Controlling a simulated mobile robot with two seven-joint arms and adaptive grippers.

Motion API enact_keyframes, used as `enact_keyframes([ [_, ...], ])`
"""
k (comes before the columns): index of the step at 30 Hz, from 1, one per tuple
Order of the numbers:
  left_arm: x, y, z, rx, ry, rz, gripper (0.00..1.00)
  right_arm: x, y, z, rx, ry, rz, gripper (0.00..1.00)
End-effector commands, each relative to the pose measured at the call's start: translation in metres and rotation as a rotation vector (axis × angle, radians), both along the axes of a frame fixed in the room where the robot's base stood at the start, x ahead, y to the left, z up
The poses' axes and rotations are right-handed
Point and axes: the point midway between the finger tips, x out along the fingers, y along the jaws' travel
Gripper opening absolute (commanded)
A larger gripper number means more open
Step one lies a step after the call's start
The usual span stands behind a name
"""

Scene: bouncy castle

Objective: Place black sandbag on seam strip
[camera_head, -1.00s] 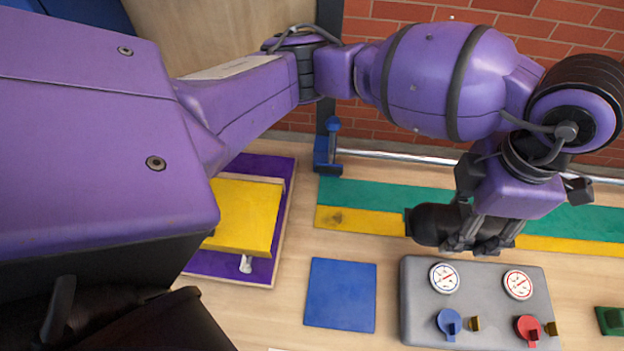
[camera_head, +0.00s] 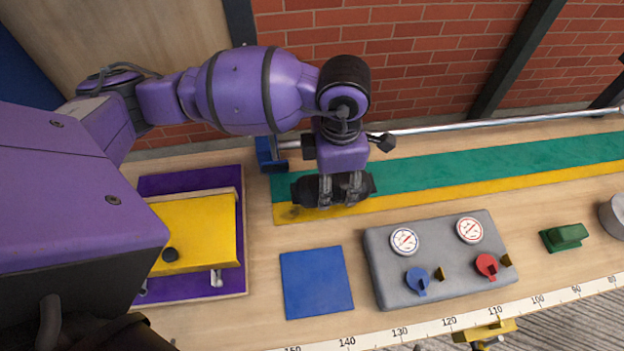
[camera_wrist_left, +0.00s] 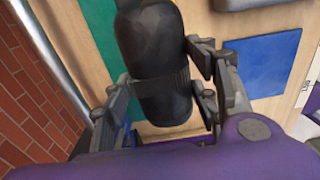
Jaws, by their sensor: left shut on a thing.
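The black sandbag (camera_head: 308,192) is a dark, rounded cylinder lying crosswise in my left gripper (camera_head: 341,200). The gripper is shut on it, and in the left wrist view the sandbag (camera_wrist_left: 155,50) sits between the fingers. In the head view it overlaps the left part of the seam strip, a long band with a green half (camera_head: 450,172) and a yellow half (camera_head: 440,196). I cannot tell whether the sandbag touches the strip or is held above it. My right gripper is not in view.
A grey panel (camera_head: 440,285) with gauges and knobs lies in front, right of a blue square (camera_head: 316,283). A purple tray (camera_head: 190,285) with a yellow block (camera_head: 200,235) is at left. A metal rail (camera_head: 480,123) runs behind the strip. The strip's right stretch is clear.

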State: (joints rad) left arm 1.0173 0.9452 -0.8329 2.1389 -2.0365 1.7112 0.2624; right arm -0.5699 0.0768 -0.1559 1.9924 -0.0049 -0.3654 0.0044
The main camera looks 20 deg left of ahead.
Motion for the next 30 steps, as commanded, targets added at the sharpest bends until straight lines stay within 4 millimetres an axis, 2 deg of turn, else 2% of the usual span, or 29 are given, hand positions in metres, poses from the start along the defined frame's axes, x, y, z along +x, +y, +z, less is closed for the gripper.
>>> enact_keyframes([
  [1, 0.002, 0.005, -0.003, 0.001, -0.004, 0.002, 0.00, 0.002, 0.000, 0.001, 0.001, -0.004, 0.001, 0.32],
  [7, 0.002, 0.002, -0.029, -0.002, -0.004, -0.001, 0.00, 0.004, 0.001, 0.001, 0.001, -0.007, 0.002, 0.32],
  [19, 0.002, 0.002, -0.034, -0.001, -0.004, -0.001, 0.00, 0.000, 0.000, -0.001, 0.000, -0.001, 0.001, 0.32],
  [20, 0.001, 0.003, -0.036, 0.000, -0.002, -0.001, 0.55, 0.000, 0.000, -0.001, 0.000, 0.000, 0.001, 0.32],
  [24, 0.001, 0.003, -0.035, 0.001, -0.003, -0.001, 0.73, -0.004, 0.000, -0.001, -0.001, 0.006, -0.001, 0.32],
  [30, 0.001, 0.003, -0.035, 0.000, -0.002, -0.001, 0.73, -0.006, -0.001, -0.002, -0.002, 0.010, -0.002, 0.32],
])
